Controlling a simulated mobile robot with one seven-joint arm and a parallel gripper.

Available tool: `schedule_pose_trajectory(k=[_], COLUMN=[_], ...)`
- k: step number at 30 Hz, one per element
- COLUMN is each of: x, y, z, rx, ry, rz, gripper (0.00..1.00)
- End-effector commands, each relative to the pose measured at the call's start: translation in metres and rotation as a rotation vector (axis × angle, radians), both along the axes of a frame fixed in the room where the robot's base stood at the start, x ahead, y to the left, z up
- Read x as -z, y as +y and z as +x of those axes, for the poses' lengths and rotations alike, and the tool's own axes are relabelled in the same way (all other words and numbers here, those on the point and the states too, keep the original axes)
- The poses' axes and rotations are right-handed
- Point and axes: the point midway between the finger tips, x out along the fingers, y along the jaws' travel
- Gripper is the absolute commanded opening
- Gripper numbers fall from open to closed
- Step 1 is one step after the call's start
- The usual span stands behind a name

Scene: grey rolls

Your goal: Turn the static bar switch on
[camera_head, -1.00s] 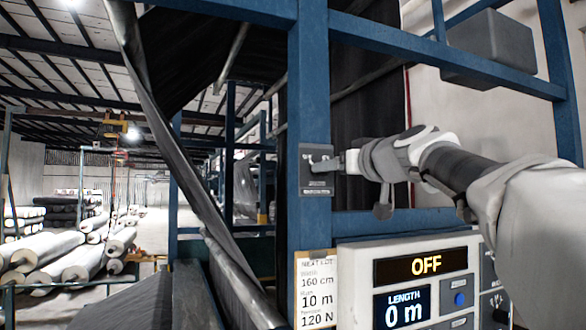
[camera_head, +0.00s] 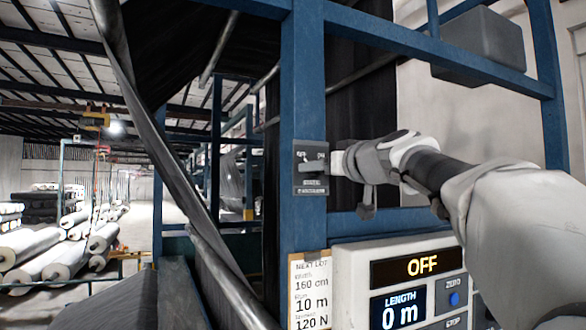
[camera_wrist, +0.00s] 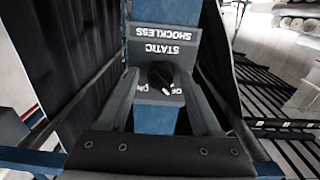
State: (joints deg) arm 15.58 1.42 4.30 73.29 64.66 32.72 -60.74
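The static bar switch is a dark plate (camera_head: 311,187) on a blue upright post. In the wrist view its lettering, "STATIC SHOCKLESS", shows upside down. Its black round knob (camera_wrist: 157,73) has a white mark that points toward the partly hidden OFF label. My gripper (camera_head: 334,164) is at the plate's right side. In the wrist view my gripper (camera_wrist: 159,80) is open, with one finger on each side of the knob. Gaps show between the fingers and the knob.
Below the switch, a control panel (camera_head: 345,262) reads OFF and LENGTH 0 m. A paper card (camera_head: 309,290) hangs beside it. Blue frame bars (camera_head: 430,45) cross above my arm. Dark fabric and a slanted roller are left of the post. Rolls (camera_head: 45,250) lie far left.

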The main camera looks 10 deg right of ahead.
Motion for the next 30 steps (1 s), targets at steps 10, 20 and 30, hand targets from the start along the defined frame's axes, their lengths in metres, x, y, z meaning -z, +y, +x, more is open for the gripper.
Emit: schedule_pose_trajectory(k=[10, 20, 30], x=[-0.0002, -0.0001, 0.0004], y=[0.0001, 0.0001, 0.0007], z=[-0.0001, -0.0001, -0.0002], rx=[0.0, 0.0, 0.0], ry=[0.0, 0.006, 0.063], rz=[0.0, 0.02, 0.197], gripper=[0.0, 0.0, 0.0])
